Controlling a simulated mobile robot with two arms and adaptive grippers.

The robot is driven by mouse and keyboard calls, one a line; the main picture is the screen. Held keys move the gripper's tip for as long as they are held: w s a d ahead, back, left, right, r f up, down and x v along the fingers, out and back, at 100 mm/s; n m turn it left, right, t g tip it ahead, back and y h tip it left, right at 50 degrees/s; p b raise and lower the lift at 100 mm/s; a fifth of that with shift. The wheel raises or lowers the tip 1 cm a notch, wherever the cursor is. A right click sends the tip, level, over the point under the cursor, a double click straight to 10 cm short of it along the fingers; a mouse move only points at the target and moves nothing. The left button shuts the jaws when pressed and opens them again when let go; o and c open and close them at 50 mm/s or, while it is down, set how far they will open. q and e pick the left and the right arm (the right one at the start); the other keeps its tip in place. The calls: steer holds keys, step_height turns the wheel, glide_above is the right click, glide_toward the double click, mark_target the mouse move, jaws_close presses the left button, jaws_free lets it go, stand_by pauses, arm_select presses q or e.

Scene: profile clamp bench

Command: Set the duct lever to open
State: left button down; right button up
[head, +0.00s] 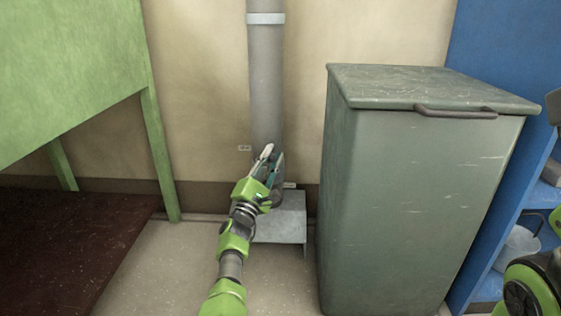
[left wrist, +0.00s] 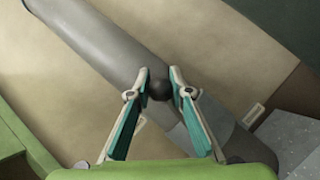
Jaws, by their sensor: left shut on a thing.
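A grey vertical duct (head: 266,90) runs down the wall in the head view and crosses the left wrist view diagonally (left wrist: 95,40). My left gripper (head: 270,155) is in front of the duct's lower part. In the left wrist view my left gripper (left wrist: 160,85) has its fingers closed on a dark round lever knob (left wrist: 159,88). The rest of the lever is hidden behind the gripper. Small label plates sit on both sides of the duct, one at the left (head: 245,148) and one at the right (head: 290,185). Their writing is too small to read.
A grey metal box (head: 285,220) stands at the duct's foot. A large green-grey bin (head: 420,200) with a handled lid stands close on the right. A green table (head: 70,60) is on the left. A blue shelf (head: 510,225) holds a bucket (head: 518,250) at the far right.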

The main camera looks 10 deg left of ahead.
arm_select(q)
steer(key=shift+s+a+n+t+y, duration=0.1)
steer(key=shift+a+n+t+y, duration=0.1)
steer(key=shift+a+n+y, duration=0.55)
steer(key=shift+s+a+n+t+y, duration=0.1)
steer(key=shift+a+n+t+y, duration=0.25)
steer(key=shift+n, duration=0.6)
steer(key=c, duration=1.8)
jaws_free()
steer(key=shift+w, duration=0.1)
steer(key=shift+d+r, duration=0.1)
steer(key=shift+r, duration=0.1)
step_height(320, 180, up, 10)
steer(key=shift+f, duration=0.15)
